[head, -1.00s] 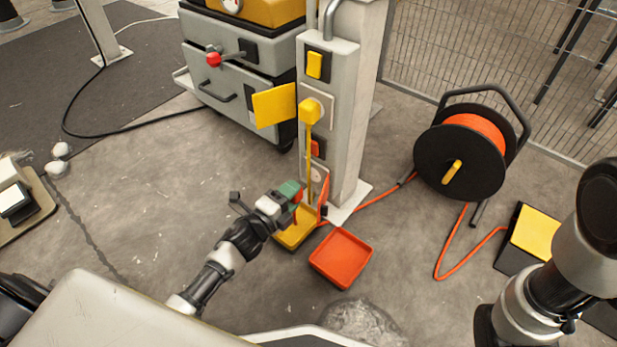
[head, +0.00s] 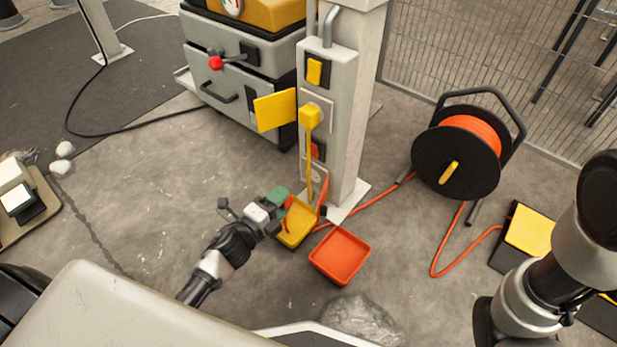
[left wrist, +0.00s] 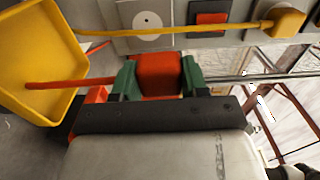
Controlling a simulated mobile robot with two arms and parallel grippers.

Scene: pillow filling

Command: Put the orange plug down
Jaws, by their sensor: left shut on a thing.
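My left gripper (head: 280,198) is shut on the orange plug (left wrist: 157,77). In the left wrist view the plug sits between the green fingertips, and its orange cable runs left towards the yellow tray (left wrist: 42,62). In the head view the plug (head: 288,202) is mostly hidden by the fingers, just above and left of the yellow tray (head: 296,240) at the foot of the grey post. An orange tray (head: 340,256) lies empty on the floor to the right of it. My right arm shows at the right edge; its gripper is out of view.
The grey post (head: 347,130) carries sockets, with a yellow plug (head: 310,116) in one and its yellow cable hanging down. An orange cable reel (head: 457,152) stands to the right. A grey cabinet (head: 235,85) stands behind.

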